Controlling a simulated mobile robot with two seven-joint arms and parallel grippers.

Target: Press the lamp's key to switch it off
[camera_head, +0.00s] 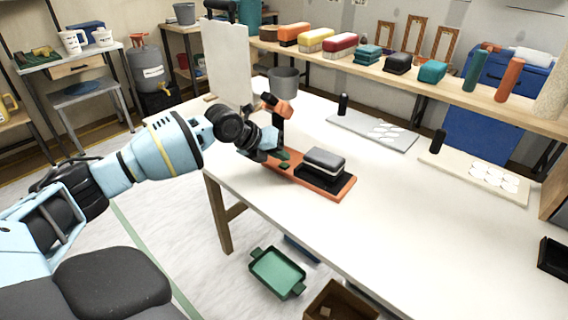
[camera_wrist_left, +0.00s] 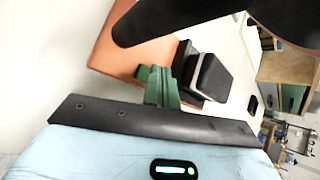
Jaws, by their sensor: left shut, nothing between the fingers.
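The lamp stands at the table's left end. It has a flat orange base (camera_head: 335,188), a dark post and a grey cup-shaped head (camera_head: 284,84). A black and grey block (camera_head: 324,161) sits on the base. A small dark green piece (camera_head: 284,166) on the base looks like the key. My left gripper (camera_head: 280,155) is shut and empty, low over the base between post and block. Its green fingers show in the left wrist view (camera_wrist_left: 158,86), beside the block (camera_wrist_left: 208,75). Whether they touch the key is hidden. My right gripper is not in view.
A white upright panel (camera_head: 228,58) stands behind the lamp. Two boards with white discs (camera_head: 374,130) (camera_head: 482,176) lie further right on the white table (camera_head: 400,220). A green tray (camera_head: 278,273) and brown box (camera_head: 338,302) are below the front edge. The table's front middle is clear.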

